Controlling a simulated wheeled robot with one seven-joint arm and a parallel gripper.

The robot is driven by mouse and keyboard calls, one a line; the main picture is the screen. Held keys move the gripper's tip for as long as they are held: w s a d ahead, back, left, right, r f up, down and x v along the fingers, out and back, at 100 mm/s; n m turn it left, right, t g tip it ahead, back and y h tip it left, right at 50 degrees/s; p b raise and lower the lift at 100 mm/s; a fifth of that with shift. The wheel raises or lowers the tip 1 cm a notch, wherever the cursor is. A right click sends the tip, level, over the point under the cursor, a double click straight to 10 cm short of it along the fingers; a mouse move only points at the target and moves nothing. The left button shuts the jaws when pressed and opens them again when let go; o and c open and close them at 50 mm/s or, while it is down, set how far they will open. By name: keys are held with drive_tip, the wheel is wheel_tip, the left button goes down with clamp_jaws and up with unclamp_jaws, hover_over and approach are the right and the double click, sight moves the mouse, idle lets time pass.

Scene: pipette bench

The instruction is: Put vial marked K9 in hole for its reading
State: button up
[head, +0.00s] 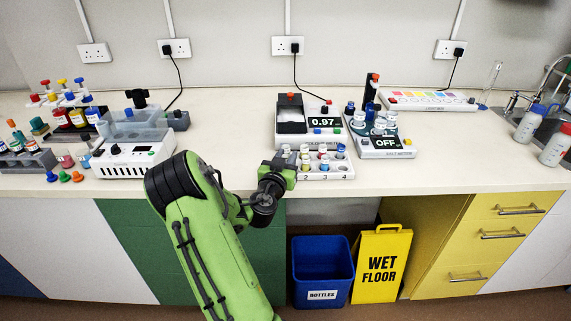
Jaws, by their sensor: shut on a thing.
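My gripper (285,170) is at the left end of a white numbered rack (340,175). It is shut on what seems to be a small vial, mostly hidden by the gripper and wrist. The rack holds several small vials with coloured or pale caps. No K9 mark can be read at this size. A meter (310,122) with a dark top stands behind the rack, and its display reads 0.97.
A round multi-vial device (385,146) with display OFF stands right of the rack. A white water-bath-like unit (128,160) is to the left, with coloured bottles beyond. A blue bin (322,285) and yellow wet-floor sign (381,265) stand below. The bench's right front is clear.

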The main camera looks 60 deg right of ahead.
drive_tip(key=shift+r, duration=0.15)
drive_tip(key=shift+f+b, duration=0.35)
drive_tip(key=shift+b, duration=0.1)
drive_tip(key=o, duration=1)
